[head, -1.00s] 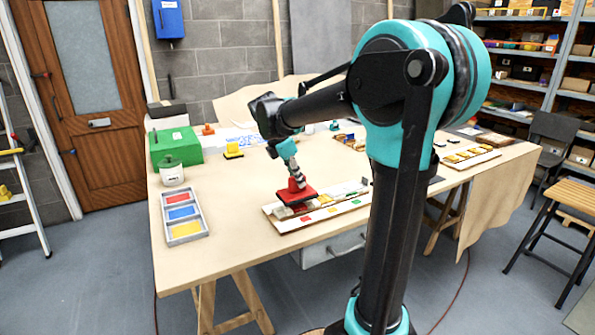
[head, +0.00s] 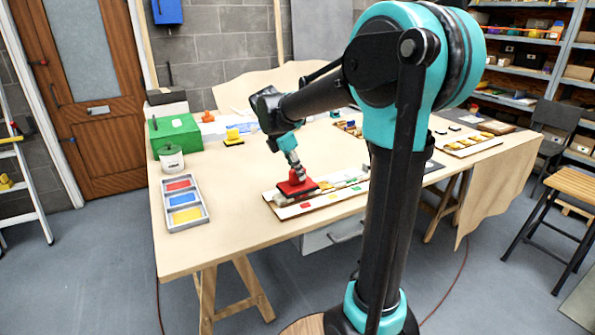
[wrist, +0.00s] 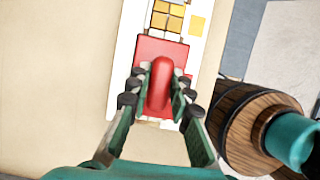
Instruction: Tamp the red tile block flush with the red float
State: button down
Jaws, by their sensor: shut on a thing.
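The red float (head: 297,186) is a flat red plate with a raised red handle. My gripper (head: 294,172) is shut on its handle, which lies between the fingers in the wrist view (wrist: 160,86). The float is over the left end of the white mosaic panel (head: 349,191), at or very near its surface; I cannot tell whether it touches. The float's plate (wrist: 165,49) covers that part of the panel. I cannot make out the red tile block; the area under the float is hidden.
A grey tray (head: 204,214) of red, blue and yellow sections lies to the left. A white pot (head: 171,158) and a green box (head: 176,136) stand behind it. A yellow-topped block (head: 233,137) stands farther back. Bare table lies between the tray and panel.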

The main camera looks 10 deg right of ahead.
jog(key=shift+f, duration=0.75)
dwell(1.6)
jog(key=shift+r, duration=3.55)
